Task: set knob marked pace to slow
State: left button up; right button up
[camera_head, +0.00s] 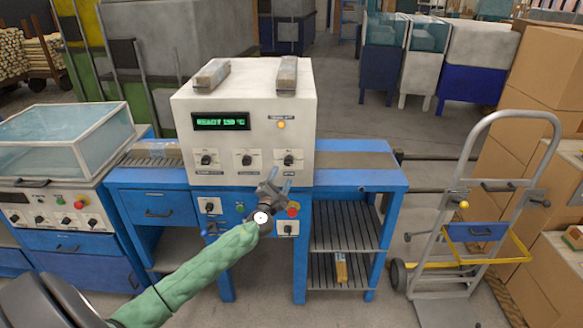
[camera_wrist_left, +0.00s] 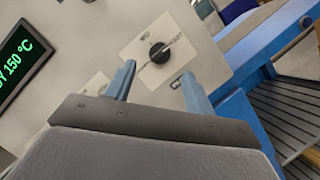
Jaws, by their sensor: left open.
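The machine's pale front panel (camera_head: 222,140) carries a row of three black knobs on white plates: a left knob (camera_head: 206,160), a middle knob (camera_head: 247,160) and a right knob (camera_head: 289,160). Their printed labels are too small to read, so I cannot tell which is marked pace. My left gripper (camera_head: 277,183) is open and empty, just below the right knob. In the left wrist view, the right knob (camera_wrist_left: 160,53) shows ahead between the open blue fingers of the left gripper (camera_wrist_left: 158,73), seemingly apart from them. My right gripper is not in view.
The green display (camera_head: 220,121) reads READY 150 °C. Below the panel are a red button (camera_head: 293,210), a green button (camera_head: 240,208) and more knobs, including one at lower right (camera_head: 288,229). A hand truck (camera_head: 470,220) stands to the right.

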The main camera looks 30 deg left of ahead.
aim_at(287, 165)
pick_arm(q)
jog(key=p+x, duration=0.1)
jog(key=x, duration=0.3)
jog(key=shift+w+a+r, duration=0.1)
jog(key=shift+w, duration=0.25)
jog(key=shift+x, duration=0.9)
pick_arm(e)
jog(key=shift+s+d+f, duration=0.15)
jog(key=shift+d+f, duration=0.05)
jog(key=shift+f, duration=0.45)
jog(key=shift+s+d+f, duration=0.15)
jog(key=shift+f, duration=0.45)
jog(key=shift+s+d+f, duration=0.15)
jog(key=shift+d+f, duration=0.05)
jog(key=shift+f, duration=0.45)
pick_arm(q)
jog(key=c, duration=1)
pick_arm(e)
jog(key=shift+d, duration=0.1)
